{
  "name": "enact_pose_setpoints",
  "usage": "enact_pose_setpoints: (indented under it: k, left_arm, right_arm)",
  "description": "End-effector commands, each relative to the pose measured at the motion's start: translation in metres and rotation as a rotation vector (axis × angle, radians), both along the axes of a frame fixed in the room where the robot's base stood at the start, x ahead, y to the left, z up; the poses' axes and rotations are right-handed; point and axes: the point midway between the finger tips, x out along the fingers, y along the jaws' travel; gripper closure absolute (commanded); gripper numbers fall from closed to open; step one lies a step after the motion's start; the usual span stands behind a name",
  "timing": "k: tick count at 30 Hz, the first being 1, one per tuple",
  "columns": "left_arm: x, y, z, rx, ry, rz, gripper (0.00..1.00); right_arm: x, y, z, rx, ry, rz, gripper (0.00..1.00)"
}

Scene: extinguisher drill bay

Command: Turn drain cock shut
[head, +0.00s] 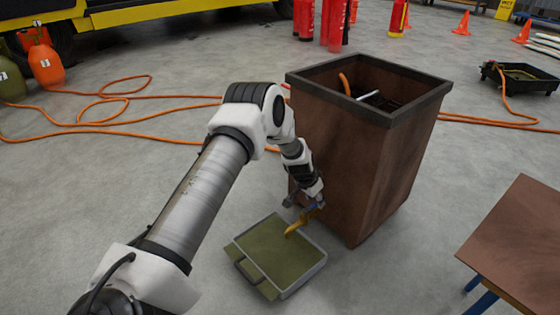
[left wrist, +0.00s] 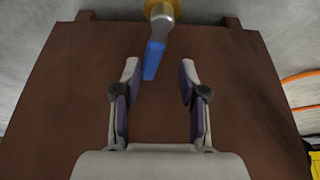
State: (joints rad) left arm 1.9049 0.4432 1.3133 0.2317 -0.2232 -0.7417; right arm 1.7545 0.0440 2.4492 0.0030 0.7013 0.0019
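The drain cock shows as a yellow-brass spout (head: 294,228) low on the brown bin (head: 345,170), with a small blue handle (head: 314,209). In the left wrist view the blue handle (left wrist: 154,61) hangs from the brass body (left wrist: 163,9), tilted slightly. My left gripper (head: 306,203) is at the cock, partly hiding it. In the left wrist view its fingers (left wrist: 160,68) are spread, with the handle's lower end between the tips, nearer the left finger. A gap shows to the right finger; contact on the left is unclear. My right gripper is in neither view.
A grey tray with an olive inside (head: 306,281) lies on the floor below the spout. A brown-topped table (head: 518,240) stands at right. An orange hose (head: 130,132) crosses the floor. Red extinguishers (head: 333,25) and cones (head: 463,23) stand at the back.

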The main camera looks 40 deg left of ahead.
Motion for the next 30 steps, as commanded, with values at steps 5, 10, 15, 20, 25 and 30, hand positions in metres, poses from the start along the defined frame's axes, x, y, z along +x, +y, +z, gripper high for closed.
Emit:
enact_pose_setpoints:
  k: [5, 10, 15, 20, 25, 30]
  left_arm:
    - [-0.015, 0.005, 0.041, -0.002, 0.001, 0.003, 0.58]
    - [-0.029, 0.007, 0.076, -0.003, 0.001, 0.003, 0.58]
    - [-0.036, 0.003, 0.111, 0.003, 0.017, -0.008, 0.58]
    - [-0.039, -0.009, 0.14, 0.011, 0.039, -0.033, 0.58]
    - [-0.053, -0.028, 0.165, 0.011, 0.086, -0.071, 0.58]
    - [-0.074, -0.05, 0.189, 0.009, 0.141, -0.111, 0.58]
  right_arm:
    - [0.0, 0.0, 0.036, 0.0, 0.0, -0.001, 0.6]
    - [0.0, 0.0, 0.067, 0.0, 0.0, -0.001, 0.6]
    - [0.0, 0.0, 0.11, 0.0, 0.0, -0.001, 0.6]
    - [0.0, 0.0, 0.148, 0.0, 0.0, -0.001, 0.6]
    - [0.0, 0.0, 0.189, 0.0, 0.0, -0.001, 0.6]
    - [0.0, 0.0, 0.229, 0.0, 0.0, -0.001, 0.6]
